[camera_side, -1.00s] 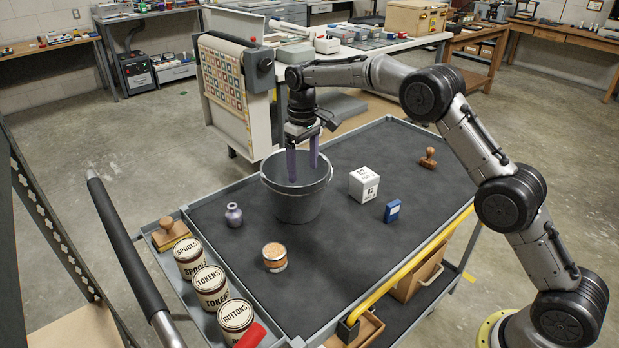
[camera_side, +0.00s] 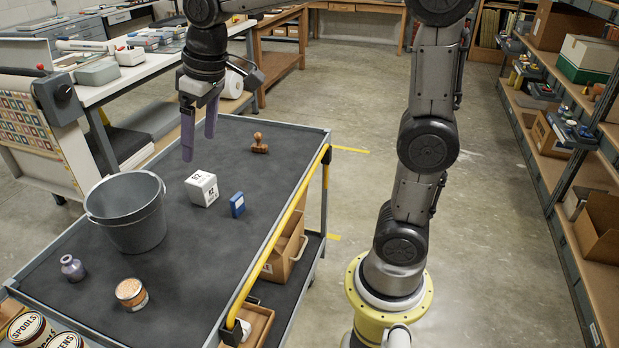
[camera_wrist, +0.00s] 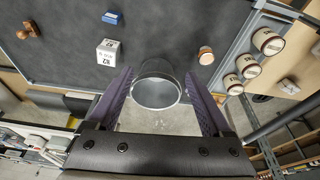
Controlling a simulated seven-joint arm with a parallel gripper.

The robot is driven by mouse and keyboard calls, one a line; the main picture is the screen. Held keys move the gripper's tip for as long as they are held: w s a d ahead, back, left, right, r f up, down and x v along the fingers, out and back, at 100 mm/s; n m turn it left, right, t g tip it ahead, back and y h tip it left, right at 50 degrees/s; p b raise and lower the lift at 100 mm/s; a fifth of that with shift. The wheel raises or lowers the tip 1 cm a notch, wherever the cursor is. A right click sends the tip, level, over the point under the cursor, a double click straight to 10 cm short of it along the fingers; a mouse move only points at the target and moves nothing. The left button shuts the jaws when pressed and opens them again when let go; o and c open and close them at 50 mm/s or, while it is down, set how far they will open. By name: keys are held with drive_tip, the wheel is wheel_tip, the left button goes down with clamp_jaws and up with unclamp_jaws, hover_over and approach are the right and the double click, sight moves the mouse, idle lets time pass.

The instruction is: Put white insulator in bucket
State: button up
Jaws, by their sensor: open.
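The bucket (camera_side: 137,228) is dark grey and stands upright on the cart's dark top; it also shows in the wrist view (camera_wrist: 157,86), between my fingers in the picture. I see only bare grey inside it; its floor is not clear. I cannot make out a white insulator in either view. My gripper (camera_side: 199,137) is open, with two purple fingers pointing down and nothing between them. In the side view it hangs above the cart, to the right of the bucket and beyond the white cube. Its fingers also show in the wrist view (camera_wrist: 159,74).
A white printed cube (camera_side: 202,188), a blue box (camera_side: 237,205) and a wooden stamp (camera_side: 259,144) stand right of the bucket. Labelled tins (camera_side: 30,330) line the near edge.

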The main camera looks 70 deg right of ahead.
drive_tip(key=s+f+t, duration=0.1)
drive_tip(key=s+f, duration=0.1)
drive_tip(key=s, duration=0.8)
drive_tip(key=s+f+t, duration=0.1)
drive_tip(key=s+f, duration=0.2)
drive_tip(key=s, duration=0.7)
drive_tip(key=shift+d+f+m+t, duration=0.2)
drive_tip(key=shift+d+m+t, duration=0.1)
drive_tip(key=shift+m, duration=0.1)
